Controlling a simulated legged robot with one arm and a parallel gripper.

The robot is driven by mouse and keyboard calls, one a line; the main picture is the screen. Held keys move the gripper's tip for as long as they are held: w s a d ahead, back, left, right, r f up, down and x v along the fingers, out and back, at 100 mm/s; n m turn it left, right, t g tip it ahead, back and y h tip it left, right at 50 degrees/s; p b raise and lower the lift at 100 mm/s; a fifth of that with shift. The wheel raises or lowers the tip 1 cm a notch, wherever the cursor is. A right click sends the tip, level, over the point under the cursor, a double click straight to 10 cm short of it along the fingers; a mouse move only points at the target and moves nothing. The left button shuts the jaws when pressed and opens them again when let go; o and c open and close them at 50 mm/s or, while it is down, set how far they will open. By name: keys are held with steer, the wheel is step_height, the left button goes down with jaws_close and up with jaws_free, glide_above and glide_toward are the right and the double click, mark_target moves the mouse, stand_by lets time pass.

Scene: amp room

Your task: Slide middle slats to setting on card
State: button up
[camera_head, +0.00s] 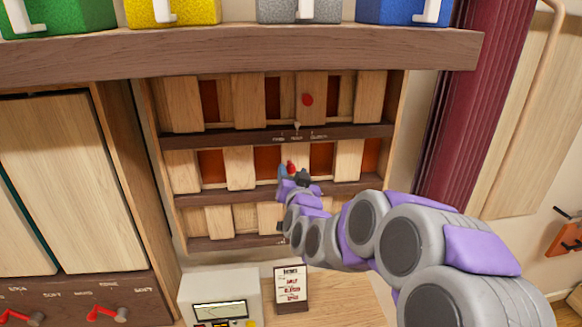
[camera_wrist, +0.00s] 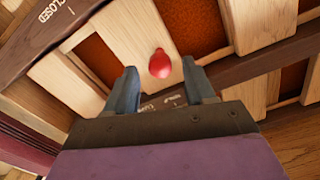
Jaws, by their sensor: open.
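The middle slats (camera_head: 239,168) are pale wooden strips in the middle row of a wall panel, with orange-brown gaps between them. A red knob (camera_head: 291,166) on one middle slat is at my gripper (camera_head: 293,176). In the wrist view the knob (camera_wrist: 160,63) lies between the tips of my gripper (camera_wrist: 160,68), which is open with one finger on each side. I cannot tell whether either finger touches it. A rail label in the wrist view reads "CLOSED" (camera_wrist: 62,10). The card (camera_head: 291,288) stands on the desk below; its lines are too small to read surely.
The upper slats (camera_head: 248,101) have their own red knob (camera_head: 307,100). Lower slats (camera_head: 219,221) are partly hidden by my arm. A shelf (camera_head: 240,53) with coloured amps overhangs the panel. A beige device (camera_head: 221,299) stands left of the card. A wooden cabinet (camera_head: 70,180) is at left.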

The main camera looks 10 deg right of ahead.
mark_target(292, 171)
steer(key=shift+w+d, duration=0.15)
steer(key=shift+w, duration=1.6)
jaws_close()
